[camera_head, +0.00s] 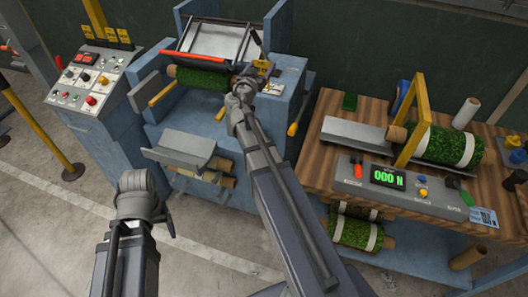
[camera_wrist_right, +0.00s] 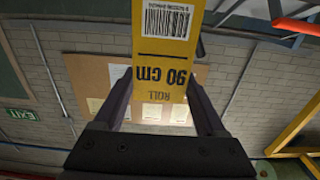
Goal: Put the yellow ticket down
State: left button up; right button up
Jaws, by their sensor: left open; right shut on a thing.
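In the head view my right gripper (camera_head: 258,76) is above the right end of the blue machine, and the ticket (camera_head: 263,66) shows only as a small yellow patch there. My left gripper (camera_head: 169,226) is open at the lower left, well away from the ticket, and its fingers are hard to make out.
The blue machine (camera_head: 197,132) holds a green turf roll (camera_head: 203,79). A wooden bench (camera_head: 315,157) on the right carries a strapped turf roll (camera_head: 443,146) and a display panel (camera_head: 387,178). A control console (camera_head: 88,79) stands at left. The grey floor in front is clear.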

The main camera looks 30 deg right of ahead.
jog(key=f+b, duration=0.6)
jog(key=f, duration=0.1)
jog(key=f+b, duration=1.4)
jog(key=shift+s+a+f, duration=0.25)
notch_tip(320, 180, down, 6)
jog(key=b, duration=0.6)
jog(key=shift+r, duration=0.15)
notch_tip(320, 180, down, 4)
jog(key=b, duration=0.3)
jog(key=shift+r+b, duration=0.15)
jog(key=shift+b, duration=0.2)
jog(key=o, duration=1.2)
jog(key=shift+o, duration=0.2)
